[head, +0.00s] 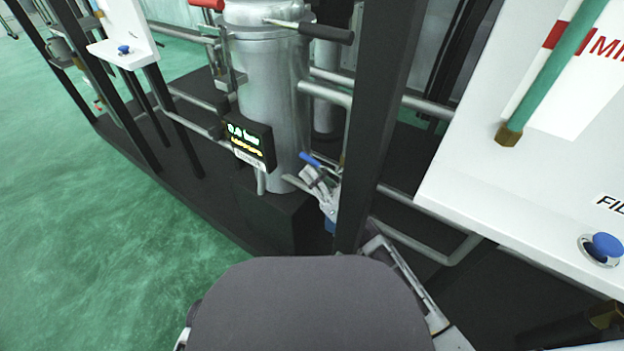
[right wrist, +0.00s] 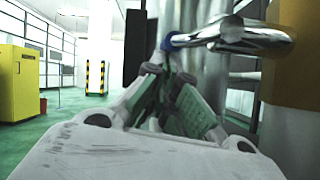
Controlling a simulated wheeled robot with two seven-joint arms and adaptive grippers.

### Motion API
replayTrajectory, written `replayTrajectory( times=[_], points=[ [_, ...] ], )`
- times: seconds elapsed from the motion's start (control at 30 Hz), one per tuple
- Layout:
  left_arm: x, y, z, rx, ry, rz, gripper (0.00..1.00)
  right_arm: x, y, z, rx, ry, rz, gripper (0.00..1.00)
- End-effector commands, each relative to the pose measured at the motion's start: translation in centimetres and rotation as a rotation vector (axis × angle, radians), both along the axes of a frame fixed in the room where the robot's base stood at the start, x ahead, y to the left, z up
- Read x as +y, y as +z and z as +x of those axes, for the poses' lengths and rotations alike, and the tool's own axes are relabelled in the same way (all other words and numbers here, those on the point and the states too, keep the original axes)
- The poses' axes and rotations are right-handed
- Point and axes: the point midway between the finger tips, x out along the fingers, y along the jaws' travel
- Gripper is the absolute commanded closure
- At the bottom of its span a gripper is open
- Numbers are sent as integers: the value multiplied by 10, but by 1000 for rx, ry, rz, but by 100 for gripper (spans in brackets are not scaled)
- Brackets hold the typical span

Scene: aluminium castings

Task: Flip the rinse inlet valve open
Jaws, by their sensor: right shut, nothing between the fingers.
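A small blue-tipped lever (head: 310,159) shows on the pipework low beside the metal cylinder; I take it as the rinse inlet valve handle. In the right wrist view, a blue tip (right wrist: 170,41) on a shiny metal lever runs to the right, just above and beyond the fingers. My right gripper (head: 312,178) is shut and empty, just below the blue lever, partly behind a black post in the head view. Its closed fingers also show in the right wrist view (right wrist: 170,78). I cannot tell whether they touch the lever. My left gripper is not in view.
A black post (head: 375,110) stands right beside the gripper. The metal cylinder (head: 263,100) carries a display box (head: 250,142) and a black-handled lever (head: 325,33). A white panel (head: 470,160) with a blue button (head: 606,245) is at right. Green floor (head: 70,230) is clear at left.

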Motion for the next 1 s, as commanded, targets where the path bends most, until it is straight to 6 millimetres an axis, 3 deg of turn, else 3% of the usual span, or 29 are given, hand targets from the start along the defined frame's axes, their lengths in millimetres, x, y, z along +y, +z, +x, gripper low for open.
replayTrajectory(
  times=[0.27, 1.0],
  points=[
    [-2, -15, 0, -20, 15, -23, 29, 1, 6, 1, -4, -1, 3, 100],
    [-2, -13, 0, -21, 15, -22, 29, 3, 20, 3, -3, 0, 3, 100]
  ],
)
